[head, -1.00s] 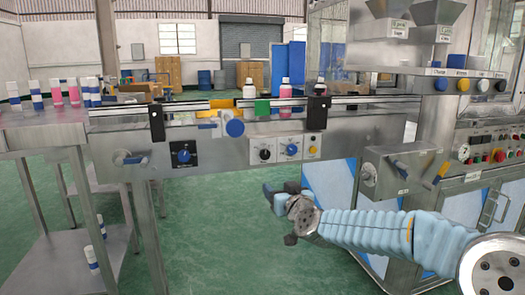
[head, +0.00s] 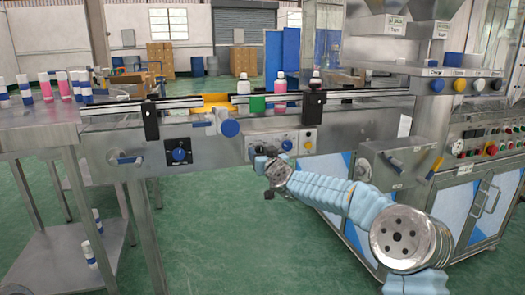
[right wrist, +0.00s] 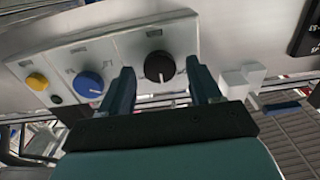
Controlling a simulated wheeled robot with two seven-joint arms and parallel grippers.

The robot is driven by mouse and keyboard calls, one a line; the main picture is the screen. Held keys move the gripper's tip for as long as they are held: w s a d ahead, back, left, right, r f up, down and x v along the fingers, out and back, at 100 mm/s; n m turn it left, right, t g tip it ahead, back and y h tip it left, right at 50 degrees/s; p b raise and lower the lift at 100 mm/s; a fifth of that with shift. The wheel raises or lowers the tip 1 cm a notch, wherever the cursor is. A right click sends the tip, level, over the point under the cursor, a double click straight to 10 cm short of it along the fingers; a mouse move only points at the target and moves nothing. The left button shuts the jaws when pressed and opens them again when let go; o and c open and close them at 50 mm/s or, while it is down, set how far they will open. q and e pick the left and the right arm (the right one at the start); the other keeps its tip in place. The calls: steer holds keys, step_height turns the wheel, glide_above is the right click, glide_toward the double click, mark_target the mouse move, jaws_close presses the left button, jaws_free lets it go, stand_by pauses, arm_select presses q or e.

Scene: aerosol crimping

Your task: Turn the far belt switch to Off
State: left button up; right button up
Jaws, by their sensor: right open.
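A small grey control panel (head: 298,137) on the front of the conveyor carries a blue knob (head: 287,145), a yellow button (head: 308,146) and a black knob. In the right wrist view the black knob (right wrist: 160,67) lies between the fingertips of my right gripper (right wrist: 160,72), with the blue knob (right wrist: 88,84) beside it. The fingers are open around the black knob, with visible gaps. In the head view my right gripper (head: 262,161) is at the panel and hides the black knob. Labels are too small to read. My left gripper is out of view.
Another blue knob (head: 179,154) sits on a black plate farther left. A round blue knob (head: 230,128) juts out from the conveyor front (head: 210,165). Several bottles stand on the belt. A machine with a lever box (head: 390,165) stands right; the floor below is clear.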

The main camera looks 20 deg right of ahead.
steer(key=shift+w, duration=0.1)
steer(key=c, duration=1)
steer(key=shift+c, duration=0.2)
steer(key=shift+n, duration=0.4)
steer(key=shift+a+n, duration=0.1)
steer(key=shift+n, duration=0.5)
steer(key=shift+n+p, duration=0.35)
steer(key=shift+n, duration=0.85)
steer(key=n, duration=0.2)
steer(key=shift+a+n, duration=0.1)
steer(key=shift+n, duration=0.2)
steer(key=shift+f+n+b, duration=0.1)
steer(key=shift+n+b, duration=0.35)
steer(key=shift+n, duration=0.95)
